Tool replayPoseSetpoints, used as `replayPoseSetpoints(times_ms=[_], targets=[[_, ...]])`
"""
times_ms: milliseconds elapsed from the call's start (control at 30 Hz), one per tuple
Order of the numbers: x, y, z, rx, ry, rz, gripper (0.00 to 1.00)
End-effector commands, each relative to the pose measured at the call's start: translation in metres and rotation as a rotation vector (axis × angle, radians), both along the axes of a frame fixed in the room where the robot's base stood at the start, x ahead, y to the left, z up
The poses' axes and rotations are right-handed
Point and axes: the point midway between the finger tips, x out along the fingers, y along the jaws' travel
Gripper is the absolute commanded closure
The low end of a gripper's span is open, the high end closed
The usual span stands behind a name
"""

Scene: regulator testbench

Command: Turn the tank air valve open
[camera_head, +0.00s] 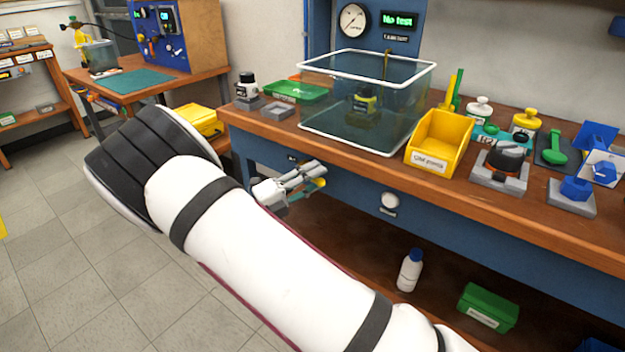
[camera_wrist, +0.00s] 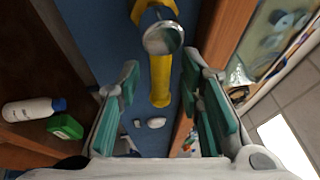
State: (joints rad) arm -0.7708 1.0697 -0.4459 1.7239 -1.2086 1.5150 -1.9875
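The tank air valve shows in the wrist view as a yellow lever (camera_wrist: 160,82) with a round metal cap (camera_wrist: 163,38), set against the blue bench front. My gripper (camera_wrist: 161,75) is open, with one green-padded finger on each side of the lever. Gaps show between the lever and both pads. In the head view my gripper (camera_head: 303,180) is at the bench's front edge, below the clear tank (camera_head: 352,118). Only a small yellow bit of the valve (camera_head: 320,183) shows there; my gripper hides the rest.
The wooden bench top (camera_head: 270,128) overhangs just above my gripper. A yellow bin (camera_head: 440,140) and a black-topped device (camera_head: 503,162) stand on it. A round white fitting (camera_head: 389,202) is on the blue front. A white bottle (camera_head: 409,270) and green box (camera_head: 487,308) sit on the lower shelf.

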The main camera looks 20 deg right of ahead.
Motion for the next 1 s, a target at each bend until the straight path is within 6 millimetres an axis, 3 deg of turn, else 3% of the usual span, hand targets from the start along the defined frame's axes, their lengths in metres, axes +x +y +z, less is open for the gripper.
replayPoseSetpoints(times_ms=[167, 300, 767, 1000], targets=[[0.0000, -0.0001, 0.0002, 0.000, 0.000, 0.000, 0.68], [0.0001, 0.0001, 0.0002, 0.000, 0.000, 0.000, 1.00], [0.0001, 0.0002, -0.0009, 0.022, -0.028, 0.000, 1.00], [0.0004, 0.0002, -0.0062, 0.101, -0.136, -0.001, 1.00]])
